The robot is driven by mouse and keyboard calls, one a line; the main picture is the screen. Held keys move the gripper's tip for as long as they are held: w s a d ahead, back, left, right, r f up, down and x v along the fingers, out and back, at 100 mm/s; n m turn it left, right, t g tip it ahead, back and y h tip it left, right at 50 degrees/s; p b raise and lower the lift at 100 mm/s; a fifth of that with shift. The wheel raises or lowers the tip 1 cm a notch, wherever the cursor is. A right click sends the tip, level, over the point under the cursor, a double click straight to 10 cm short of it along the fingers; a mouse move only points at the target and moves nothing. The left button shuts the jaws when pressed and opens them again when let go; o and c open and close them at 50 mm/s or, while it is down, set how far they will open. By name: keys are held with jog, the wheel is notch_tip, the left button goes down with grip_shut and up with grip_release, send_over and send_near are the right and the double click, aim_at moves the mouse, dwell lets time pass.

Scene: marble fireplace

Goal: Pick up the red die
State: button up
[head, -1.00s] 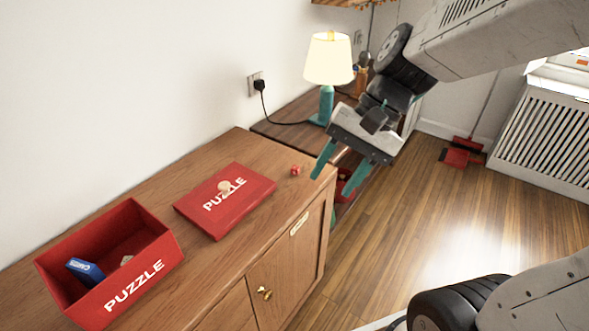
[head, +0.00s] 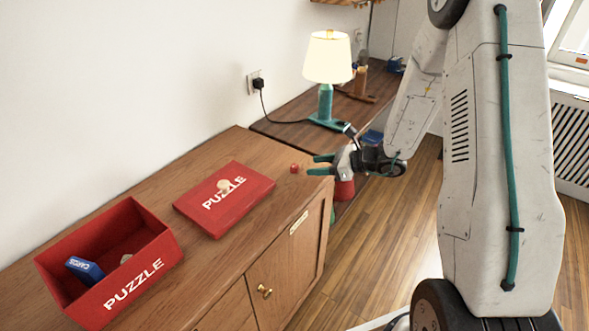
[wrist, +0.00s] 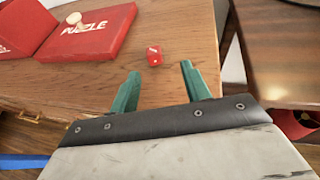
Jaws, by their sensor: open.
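The red die (head: 294,168) lies on the wooden cabinet top near its right end, to the right of the red puzzle box lid. In the wrist view the die (wrist: 154,55) shows white pips and sits just beyond the fingertips, roughly between them in line. My gripper (head: 321,165) is open, with teal fingers pointing left toward the die. In the wrist view the open gripper (wrist: 160,70) has nothing between its fingers. The die is apart from both fingers.
The puzzle lid (head: 224,199) bears a small pale piece. An open red puzzle box (head: 110,262) holds a blue card box (head: 86,269). A lamp (head: 327,80) stands on the lower table behind. The cabinet top around the die is clear.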

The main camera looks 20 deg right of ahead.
aim_at(298, 167)
jog(key=x, duration=0.6)
jog(key=shift+a+r, duration=0.2)
jog(key=shift+a, duration=0.45)
grip_shut()
